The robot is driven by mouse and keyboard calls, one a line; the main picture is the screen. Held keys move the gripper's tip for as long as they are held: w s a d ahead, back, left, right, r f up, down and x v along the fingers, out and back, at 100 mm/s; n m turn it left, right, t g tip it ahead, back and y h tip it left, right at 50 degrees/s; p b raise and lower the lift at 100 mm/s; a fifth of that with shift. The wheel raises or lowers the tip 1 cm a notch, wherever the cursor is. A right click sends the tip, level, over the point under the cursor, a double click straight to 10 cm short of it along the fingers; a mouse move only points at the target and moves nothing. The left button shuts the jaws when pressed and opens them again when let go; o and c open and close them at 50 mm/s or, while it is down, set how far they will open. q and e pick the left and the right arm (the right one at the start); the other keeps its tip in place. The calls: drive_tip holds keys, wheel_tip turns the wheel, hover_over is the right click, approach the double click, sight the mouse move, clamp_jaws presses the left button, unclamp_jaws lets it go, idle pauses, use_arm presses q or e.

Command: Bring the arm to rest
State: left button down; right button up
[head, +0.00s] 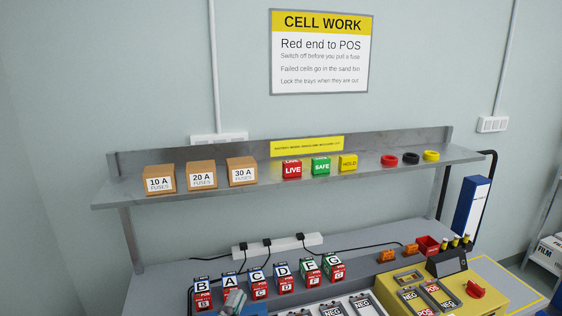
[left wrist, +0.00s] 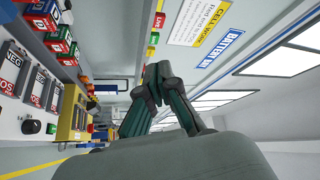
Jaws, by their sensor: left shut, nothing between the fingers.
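My left gripper (head: 235,299) shows only in part at the bottom edge of the head view, in front of the lettered battery blocks. In the left wrist view the left gripper (left wrist: 157,76) has its dark green and grey fingers together, with nothing between them. Its wrist body fills the bottom of that view. The rest of my left arm is hidden below the head frame. My right gripper shows in neither view.
A grey shelf (head: 380,165) holds fuse boxes, small coloured blocks and tape rings. Below stand several lettered battery blocks (head: 282,276), trays marked NEG and POS, and a yellow unit (head: 475,287) with a red knob. A blue-and-white box (head: 471,207) stands at the right.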

use_arm(q)
drive_tip(key=s+a+f+n+g+y, duration=0.3)
drive_tip(key=s+a+f+n+g, duration=0.15)
drive_tip(key=f, duration=0.25)
drive_tip(key=s+a+f+n+g+y, duration=0.3)
drive_tip(key=a+f+n+y, duration=0.1)
drive_tip(key=a+f+n, duration=0.25)
drive_tip(key=s+f+n+g+h, duration=0.15)
drive_tip(key=s+f+g, duration=0.3)
drive_tip(key=s, duration=0.45)
drive_tip(key=s+f+n+g, duration=0.2)
drive_tip(key=s+f+g, duration=0.25)
drive_tip(key=s, duration=0.45)
wheel_tip(320, 180, down, 30)
drive_tip(key=s+b, duration=0.2)
drive_tip(key=s+a+f+g, duration=0.1)
drive_tip(key=s+a+f, duration=0.1)
drive_tip(key=s+f, duration=0.6)
drive_tip(key=s+a+f+g, duration=0.1)
drive_tip(key=s+f, duration=0.6)
drive_tip(key=shift+s+a+f+m+b, duration=0.35)
drive_tip(key=shift+a+b, duration=0.05)
drive_tip(key=shift+b, duration=0.05)
